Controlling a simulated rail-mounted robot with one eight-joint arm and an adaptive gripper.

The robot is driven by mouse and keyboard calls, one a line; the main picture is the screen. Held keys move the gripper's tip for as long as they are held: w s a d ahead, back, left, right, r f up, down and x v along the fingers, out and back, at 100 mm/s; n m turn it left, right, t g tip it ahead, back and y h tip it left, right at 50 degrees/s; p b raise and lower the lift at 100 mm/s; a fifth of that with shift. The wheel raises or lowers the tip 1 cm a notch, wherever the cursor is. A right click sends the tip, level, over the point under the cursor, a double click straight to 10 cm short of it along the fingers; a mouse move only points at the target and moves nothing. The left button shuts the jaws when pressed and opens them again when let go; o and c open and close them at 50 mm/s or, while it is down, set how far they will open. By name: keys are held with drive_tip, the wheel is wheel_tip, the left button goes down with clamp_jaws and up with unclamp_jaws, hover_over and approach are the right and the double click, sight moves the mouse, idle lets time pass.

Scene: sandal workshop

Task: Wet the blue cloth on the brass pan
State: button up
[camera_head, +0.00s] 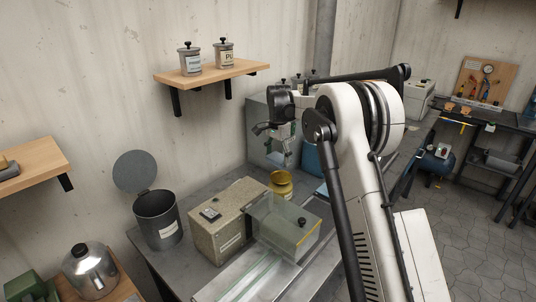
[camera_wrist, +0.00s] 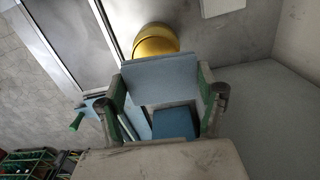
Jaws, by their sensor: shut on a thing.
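My gripper (camera_head: 286,152) is above the bench, shut on a flat, pale blue cloth. The blue cloth (camera_wrist: 160,74) spans between the two green-padded fingers of my gripper (camera_wrist: 163,82) in the wrist view. I cannot clearly make out the cloth in the head view. The brass pan (camera_head: 281,181), a round yellow vessel, stands on the bench below my gripper. In the wrist view the brass pan (camera_wrist: 155,39) shows just beyond the cloth's edge, which partly overlaps it in the picture. I cannot tell whether the cloth is wet.
A speckled box (camera_head: 226,218) and a clear-covered case (camera_head: 290,222) stand in front of the pan. A blue object (camera_head: 311,158) stands behind my gripper; a darker blue square (camera_wrist: 173,122) shows below the cloth. An open grey bin (camera_head: 158,222) stands left.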

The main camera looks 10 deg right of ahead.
sight(280, 177)
drive_tip(key=shift+s+d+r, duration=0.15)
drive_tip(key=shift+s+d, duration=0.1)
drive_tip(key=shift+d, duration=0.1)
drive_tip(key=shift+d+f, duration=0.2)
drive_tip(key=shift+f, duration=0.05)
drive_tip(key=shift+f+b, duration=0.95)
drive_tip(key=shift+f, duration=1.9)
drive_tip(key=shift+f+b, duration=0.8)
drive_tip(key=shift+f, duration=0.3)
drive_tip(key=shift+r, duration=0.15)
drive_tip(key=shift+r+p, duration=1.05)
drive_tip(key=shift+r, duration=2.35)
drive_tip(key=shift+w+d, duration=0.1)
